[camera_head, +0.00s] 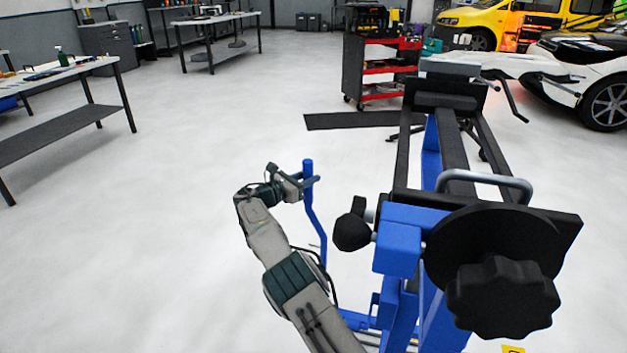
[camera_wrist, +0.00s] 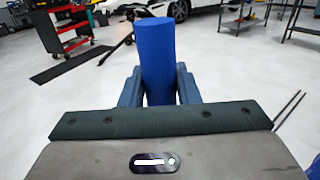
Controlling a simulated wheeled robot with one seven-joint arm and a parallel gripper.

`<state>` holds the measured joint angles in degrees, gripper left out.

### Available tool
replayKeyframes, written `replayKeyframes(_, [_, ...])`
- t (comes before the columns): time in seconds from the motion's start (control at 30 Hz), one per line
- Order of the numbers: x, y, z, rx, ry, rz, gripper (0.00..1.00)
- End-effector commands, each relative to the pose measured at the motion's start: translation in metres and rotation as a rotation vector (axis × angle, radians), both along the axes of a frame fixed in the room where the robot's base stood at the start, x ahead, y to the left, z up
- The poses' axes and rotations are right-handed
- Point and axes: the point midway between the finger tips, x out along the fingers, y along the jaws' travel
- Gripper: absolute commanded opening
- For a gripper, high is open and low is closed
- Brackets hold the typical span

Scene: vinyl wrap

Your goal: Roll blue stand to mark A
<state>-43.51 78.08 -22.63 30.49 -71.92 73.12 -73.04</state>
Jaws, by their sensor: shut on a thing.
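The blue stand (camera_head: 400,240) fills the right of the head view, with black rails, a grey bar and a large black knob. Its upright blue handle (camera_head: 314,215) rises on the stand's left side. My gripper (camera_head: 305,181) is shut around the handle near its top. In the wrist view the handle's blue post (camera_wrist: 158,50) stands between my two fingers (camera_wrist: 158,90). A small yellow marker (camera_head: 513,350) shows on the floor at the bottom edge, mostly cut off. I cannot read a letter on it, so I cannot tell whether it is mark A.
A red and black tool cart (camera_head: 378,70) stands beyond the stand, with a dark floor mat (camera_head: 350,121) in front. A white car (camera_head: 560,75) is at the right. A workbench (camera_head: 75,75) stands at the left. The floor between bench and stand is clear.

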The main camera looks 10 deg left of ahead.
Motion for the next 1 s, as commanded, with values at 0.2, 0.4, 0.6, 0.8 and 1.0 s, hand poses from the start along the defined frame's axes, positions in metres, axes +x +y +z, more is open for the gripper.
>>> replayKeyframes(0.2, [0.0018, 0.0045, 0.0029, 0.000, -0.005, 0.004, 0.00])
replayKeyframes(0.4, [0.0018, 0.0047, 0.0036, 0.000, -0.006, 0.004, 0.00])
replayKeyframes(0.6, [0.0019, 0.0045, 0.0040, 0.000, -0.006, 0.004, 0.32])
replayKeyframes(0.8, [0.0011, 0.0054, 0.0026, 0.000, -0.004, 0.003, 0.49])
replayKeyframes(1.0, [-0.0018, 0.0092, 0.0020, -0.001, -0.002, 0.005, 0.49])
